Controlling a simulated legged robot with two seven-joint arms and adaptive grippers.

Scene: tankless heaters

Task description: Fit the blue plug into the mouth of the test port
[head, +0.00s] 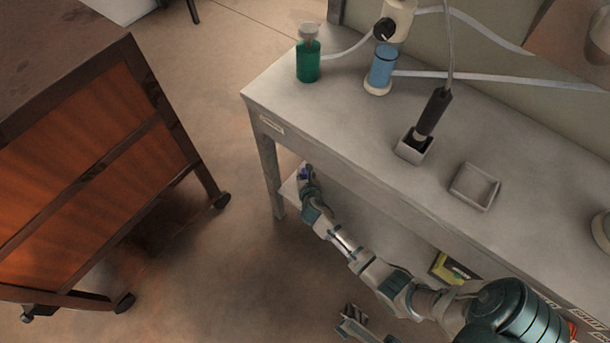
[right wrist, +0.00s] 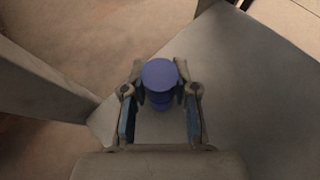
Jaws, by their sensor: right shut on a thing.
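My right gripper (head: 304,178) is beside the left end of the grey bench, below its top and near the lower shelf. It is shut on the blue plug (right wrist: 160,78), which sits between both fingers in the right wrist view. In the head view only a small blue-purple bit of the plug (head: 303,173) shows. Part of what looks like my left gripper (head: 352,326) shows at the bottom edge; its jaws are unclear. I cannot make out the test port for certain in either view.
The grey bench (head: 340,128) carries a green bottle (head: 308,62), a blue cylinder (head: 381,70), a black-handled probe (head: 433,112) in a square cup (head: 412,155), and an empty square tray (head: 474,187). A yellow item (head: 446,268) is below. A wheeled wooden cabinet (head: 95,150) stands left.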

